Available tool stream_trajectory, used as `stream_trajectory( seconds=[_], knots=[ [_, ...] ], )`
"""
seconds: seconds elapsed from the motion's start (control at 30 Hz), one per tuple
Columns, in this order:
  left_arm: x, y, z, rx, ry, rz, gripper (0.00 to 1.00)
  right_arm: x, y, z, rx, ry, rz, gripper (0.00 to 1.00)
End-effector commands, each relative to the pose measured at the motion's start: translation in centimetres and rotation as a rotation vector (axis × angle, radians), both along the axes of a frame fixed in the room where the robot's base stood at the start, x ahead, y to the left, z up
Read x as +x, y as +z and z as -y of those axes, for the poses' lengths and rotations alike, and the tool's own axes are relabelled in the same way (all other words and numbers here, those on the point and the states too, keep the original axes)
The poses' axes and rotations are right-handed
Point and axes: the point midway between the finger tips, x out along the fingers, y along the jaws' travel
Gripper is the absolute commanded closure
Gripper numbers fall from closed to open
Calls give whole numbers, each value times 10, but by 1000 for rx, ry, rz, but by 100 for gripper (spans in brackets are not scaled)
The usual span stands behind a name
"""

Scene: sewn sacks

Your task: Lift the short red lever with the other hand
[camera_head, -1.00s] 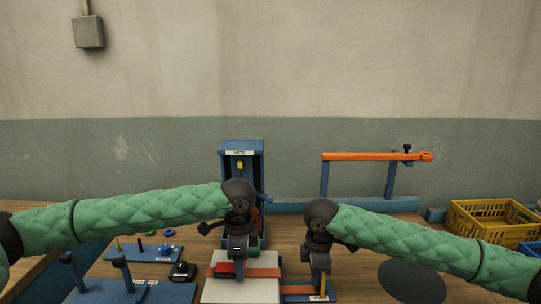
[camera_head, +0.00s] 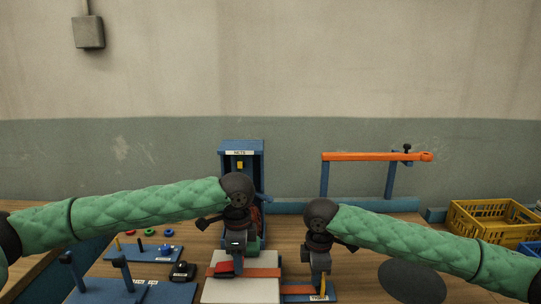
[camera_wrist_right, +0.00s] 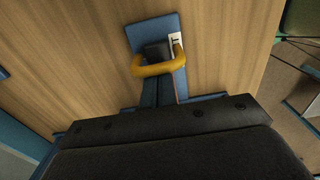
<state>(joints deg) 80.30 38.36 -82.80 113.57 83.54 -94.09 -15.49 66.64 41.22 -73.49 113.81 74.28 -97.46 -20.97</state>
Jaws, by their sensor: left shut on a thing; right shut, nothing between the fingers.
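The short red lever (camera_head: 224,266) shows as a bright red piece over the orange strap on the pale block. My left gripper (camera_head: 235,272) is shut on it, and the fingers hide part of it. My right gripper (camera_head: 321,284) is shut with nothing between its fingers. It is low over a small blue plate with a white label at the front. In the right wrist view a yellow loop (camera_wrist_right: 155,68) curves around a dark block on the blue plate (camera_wrist_right: 151,28), close to the fingers. The head view shows the yellow piece (camera_head: 324,285) beside the right fingers.
The pale block (camera_head: 240,292) carries the orange strap (camera_head: 265,272). A blue stand (camera_head: 242,146) rises behind my left gripper. An orange bar (camera_head: 370,157) on blue posts stands at the back. A yellow crate (camera_head: 490,217) is at the right. Blue pegged boards lie at the left.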

Motion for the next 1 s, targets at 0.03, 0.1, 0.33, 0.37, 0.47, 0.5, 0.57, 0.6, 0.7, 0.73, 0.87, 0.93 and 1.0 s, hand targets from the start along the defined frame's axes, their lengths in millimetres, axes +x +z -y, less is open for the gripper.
stream_trajectory(
  seconds=[0.03,0.1,0.33,0.37,0.47,0.5,0.57,0.6,0.7,0.73,0.87,0.93,1.0],
  knots=[
    [1,2,0,-1,1,3,80,0,-1,1,-2,-2,-2,100],
    [1,2,0,-1,1,3,80,0,-1,1,-2,-2,-2,100],
    [1,4,-1,-1,1,4,80,0,-1,1,-2,-2,-2,100],
    [1,5,-2,-1,1,4,80,0,-1,1,-2,-2,-2,100],
    [1,9,-3,-1,1,4,80,0,-1,1,-2,-2,-2,100],
    [1,10,-4,-1,1,4,80,0,-1,1,-2,-2,-2,100],
    [1,13,-5,-1,1,4,80,0,-1,1,-2,-2,-2,100],
    [1,14,-6,-1,1,4,80,0,-1,1,-2,-2,-2,100],
    [1,16,-7,0,1,4,80,0,-1,1,-2,-1,-2,100],
    [1,16,-7,0,1,4,80,0,-1,1,-2,-1,-2,100],
    [1,15,-7,0,1,4,80,0,-1,1,-2,-1,-2,100],
    [1,15,-7,0,2,4,80,0,-1,1,-2,-1,-2,100],
    [1,16,-8,0,2,4,80,0,-1,1,-2,-1,-2,100]
  ],
)
